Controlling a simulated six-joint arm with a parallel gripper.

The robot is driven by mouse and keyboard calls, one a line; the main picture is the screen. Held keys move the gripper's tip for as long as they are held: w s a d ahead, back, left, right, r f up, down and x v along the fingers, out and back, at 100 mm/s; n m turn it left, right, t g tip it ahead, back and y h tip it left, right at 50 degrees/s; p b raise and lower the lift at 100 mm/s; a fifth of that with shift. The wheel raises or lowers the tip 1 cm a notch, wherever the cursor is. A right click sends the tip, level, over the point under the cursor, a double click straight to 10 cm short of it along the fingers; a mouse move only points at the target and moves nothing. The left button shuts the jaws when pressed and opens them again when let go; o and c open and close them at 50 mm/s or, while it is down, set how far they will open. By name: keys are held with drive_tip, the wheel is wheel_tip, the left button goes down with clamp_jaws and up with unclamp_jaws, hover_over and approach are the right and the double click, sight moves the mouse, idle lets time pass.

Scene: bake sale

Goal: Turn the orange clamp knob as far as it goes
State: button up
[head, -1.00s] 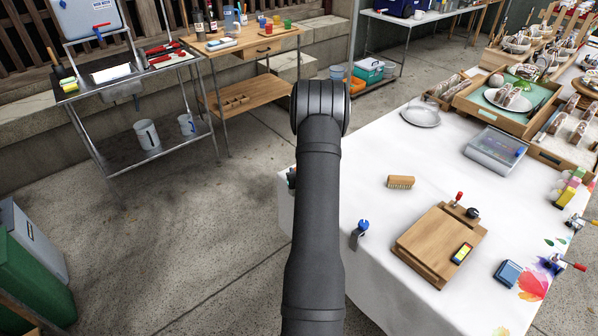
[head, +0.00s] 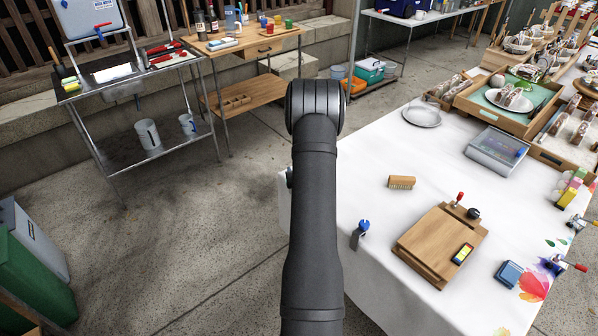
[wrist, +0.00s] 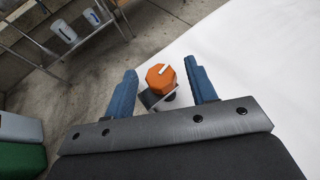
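The orange clamp knob (wrist: 161,77) shows in the wrist view, with a white mark across its top. It sits on a grey clamp (wrist: 153,98) at the edge of the white-covered table. My gripper (wrist: 161,78) has two blue fingers, one on each side of the knob. The fingers are apart, with a gap between each finger and the knob in the picture. Nothing is held. In the head view my arm hides the orange knob and my gripper.
On the white table (head: 370,155) stand a clamp with a blue knob (head: 362,228), a brush (head: 401,182), a wooden board (head: 437,243), a silver plate (head: 422,116) and a grey scale-like box (head: 496,151). Table space around the brush is clear.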

drive_tip(key=shift+r, duration=0.55)
wheel_tip(320, 180, up, 3)
drive_tip(key=shift+f, duration=0.1)
drive_tip(key=s+d+r, duration=0.5)
drive_tip(key=d+r, duration=0.2)
drive_tip(key=d, duration=0.3)
drive_tip(key=shift+d, duration=0.35)
drive_tip(key=shift+w+r, duration=0.1)
